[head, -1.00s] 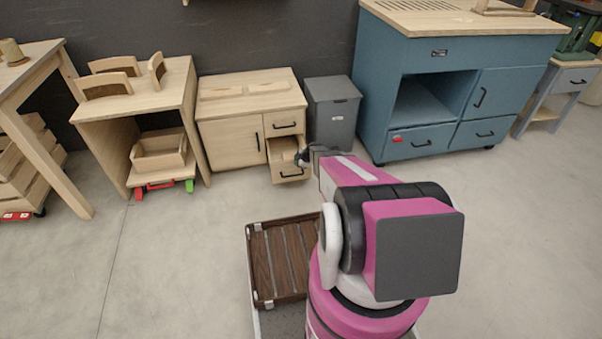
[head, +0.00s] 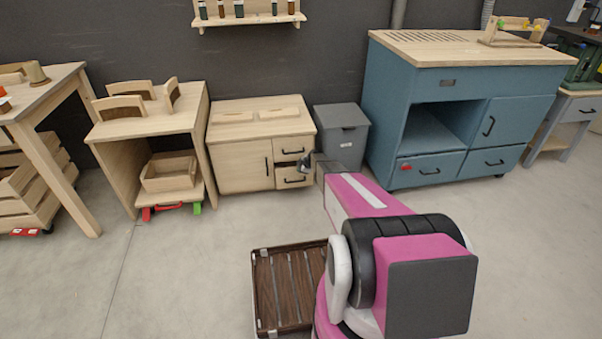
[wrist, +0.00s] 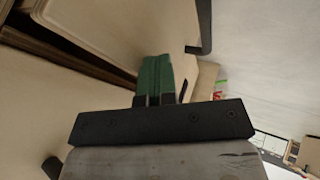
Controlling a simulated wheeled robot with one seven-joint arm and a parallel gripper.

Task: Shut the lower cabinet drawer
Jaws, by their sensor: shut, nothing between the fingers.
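The light wood cabinet (head: 240,166) stands against the wall in the head view. Its lower drawer (head: 283,181), with a black bar handle, looks nearly flush with the cabinet front; a dark gap shows above it. The upper drawer (head: 284,146) looks shut. My gripper (head: 304,165) is at the right side of the drawer fronts. In the wrist view its green fingers (wrist: 156,62) are shut together and empty, close against a pale wood drawer front (wrist: 120,25) with a black handle (wrist: 203,28). I cannot tell whether they touch it.
A grey bin (head: 341,132) stands just right of the cabinet, close to my arm. A blue workbench (head: 445,125) stands farther right. A wooden stand (head: 150,125) is left of the cabinet.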

